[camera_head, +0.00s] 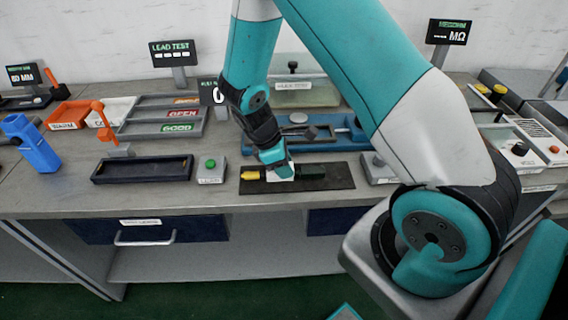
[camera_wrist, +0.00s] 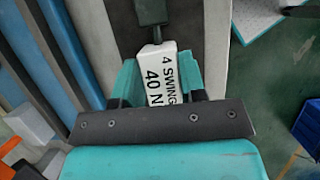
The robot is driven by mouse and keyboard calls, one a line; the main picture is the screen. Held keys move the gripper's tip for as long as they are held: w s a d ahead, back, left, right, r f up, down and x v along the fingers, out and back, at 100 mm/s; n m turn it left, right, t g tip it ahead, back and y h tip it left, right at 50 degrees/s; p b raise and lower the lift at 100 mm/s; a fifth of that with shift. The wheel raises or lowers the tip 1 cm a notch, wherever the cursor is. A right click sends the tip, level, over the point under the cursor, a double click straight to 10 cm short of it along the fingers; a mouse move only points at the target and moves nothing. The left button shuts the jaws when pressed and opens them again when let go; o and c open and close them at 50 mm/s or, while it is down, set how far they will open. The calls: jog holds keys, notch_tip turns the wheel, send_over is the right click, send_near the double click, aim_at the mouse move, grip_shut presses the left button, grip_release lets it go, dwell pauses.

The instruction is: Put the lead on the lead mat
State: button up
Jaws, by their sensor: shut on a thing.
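The lead lies lengthwise along the dark lead mat (camera_head: 342,183) at the middle front of the bench in the head view. It shows a yellow end (camera_head: 250,175) on the left and a dark green end (camera_head: 313,171) on the right. My gripper (camera_head: 280,172) is over the mat, shut on the lead between these ends. In the wrist view, the lead's white label (camera_wrist: 157,75), reading "4 SWING 40 N", shows between the teal fingers, with a dark plug (camera_wrist: 148,14) beyond it. I cannot tell whether the lead touches the mat.
A grey box with a green button (camera_head: 211,175) and a black tray (camera_head: 115,178) stand left of the mat. A blue fixture (camera_head: 345,138) is close behind it. A grey block (camera_head: 377,172) stands at its right. The bench's front edge is close.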

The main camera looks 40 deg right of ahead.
jog(key=o, duration=1)
jog(key=shift+f, duration=0.1)
jog(key=v, duration=1.2)
jog(key=s+a+r+m+t+y, duration=0.1)
jog(key=s+a+r+y, duration=0.1)
jog(key=s+a+r, duration=0.2)
jog(key=s+a+r+m+y, duration=0.1)
jog(key=s+a+r+y, duration=0.2)
jog(key=s, duration=0.7)
jog(key=s+a+r+m+t+y, duration=0.1)
jog(key=s+a+r+m+y, duration=0.1)
jog(key=s+a+r, duration=0.5)
jog(key=shift+a+r+t+y+b, duration=0.2)
jog(key=shift+r+t+y+b, duration=0.15)
jog(key=shift+y, duration=0.15)
